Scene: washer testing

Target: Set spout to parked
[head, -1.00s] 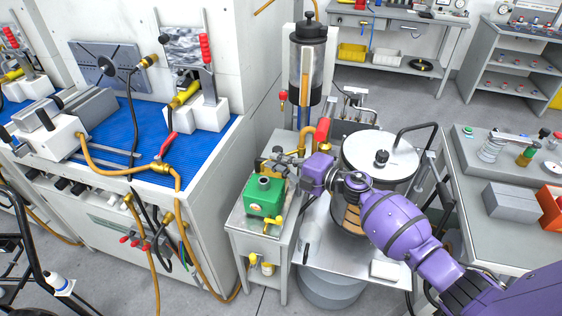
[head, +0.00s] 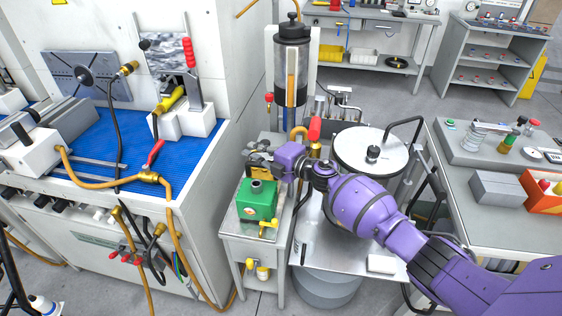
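A curved orange tube (head: 298,132), possibly the spout, stands behind my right wrist at the back of the small grey stand (head: 232,228). A red-handled brass fitting (head: 314,130) is just right of it. My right gripper (head: 259,157), on the purple arm, is at the back of the stand, above and behind a green box (head: 257,200) with a dark round top. Grey metal parts crowd around its fingers. Whether the fingers are open or touch anything is too small to tell. My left gripper is out of view.
A tall clear cylinder (head: 292,70) stands behind the stand. A round-lidded vessel (head: 355,150) is right of the stand, partly behind my arm. A blue-matted bench (head: 100,150) is at left, a grey table (head: 470,205) at right. Hoses hang along the bench front.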

